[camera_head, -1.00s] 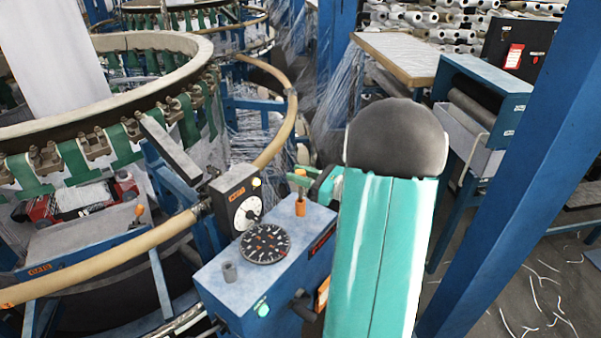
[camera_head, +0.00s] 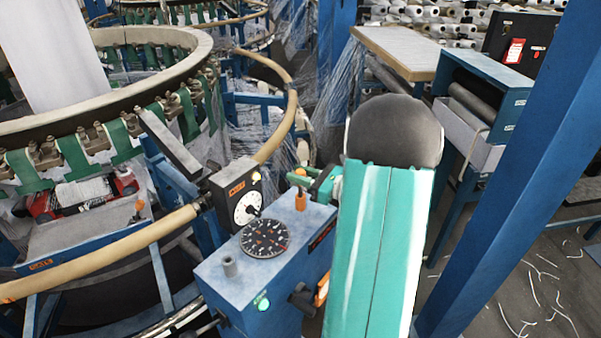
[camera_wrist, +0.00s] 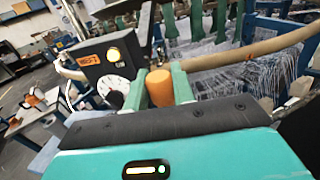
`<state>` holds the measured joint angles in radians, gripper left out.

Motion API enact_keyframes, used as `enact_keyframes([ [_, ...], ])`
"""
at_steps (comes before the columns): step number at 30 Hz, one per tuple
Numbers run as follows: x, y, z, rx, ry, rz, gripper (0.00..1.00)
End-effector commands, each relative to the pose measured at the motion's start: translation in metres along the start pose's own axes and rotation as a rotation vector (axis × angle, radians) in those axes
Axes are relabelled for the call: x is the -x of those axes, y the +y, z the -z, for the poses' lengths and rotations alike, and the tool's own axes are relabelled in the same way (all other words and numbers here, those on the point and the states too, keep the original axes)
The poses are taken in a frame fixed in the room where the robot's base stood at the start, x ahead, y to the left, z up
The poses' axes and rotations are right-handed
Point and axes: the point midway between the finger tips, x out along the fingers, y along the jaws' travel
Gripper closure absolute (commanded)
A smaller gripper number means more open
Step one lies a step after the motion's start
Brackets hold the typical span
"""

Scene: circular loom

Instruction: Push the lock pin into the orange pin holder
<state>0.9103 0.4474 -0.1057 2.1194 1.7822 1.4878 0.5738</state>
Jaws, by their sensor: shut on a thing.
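My gripper (camera_head: 302,181) is at the back of the blue control box, its green fingers shut on the lock pin. The pin's orange head (camera_head: 300,172) stands up between the fingertips. In the wrist view the same orange head (camera_wrist: 159,88) sits upright between both green fingers. The orange pin holder (camera_head: 300,201) stands on the box top directly below the fingers in the head view. The fingers hide the pin's lower part, so I cannot tell how far it is inside the holder. The holder is hidden in the wrist view.
The blue box (camera_head: 225,300) carries a round black dial (camera_head: 264,238), a grey knob (camera_head: 230,267) and a black panel with a white gauge (camera_head: 247,207). The loom's tan ring rail (camera_head: 100,258) curves on the left. A blue post (camera_head: 500,190) stands right of my arm.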

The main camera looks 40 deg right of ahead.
Motion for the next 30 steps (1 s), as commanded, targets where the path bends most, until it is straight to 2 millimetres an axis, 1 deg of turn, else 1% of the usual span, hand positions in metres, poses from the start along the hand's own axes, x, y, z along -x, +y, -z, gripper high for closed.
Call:
enact_keyframes([
  [24,0.000,0.000,0.037,0.000,0.000,0.000,1.00],
  [25,0.000,0.000,0.036,0.001,-0.001,0.000,0.69],
  [28,0.000,0.000,0.036,0.001,0.000,0.000,0.50],
  [30,0.000,0.000,0.036,0.001,0.000,0.000,0.50],
])
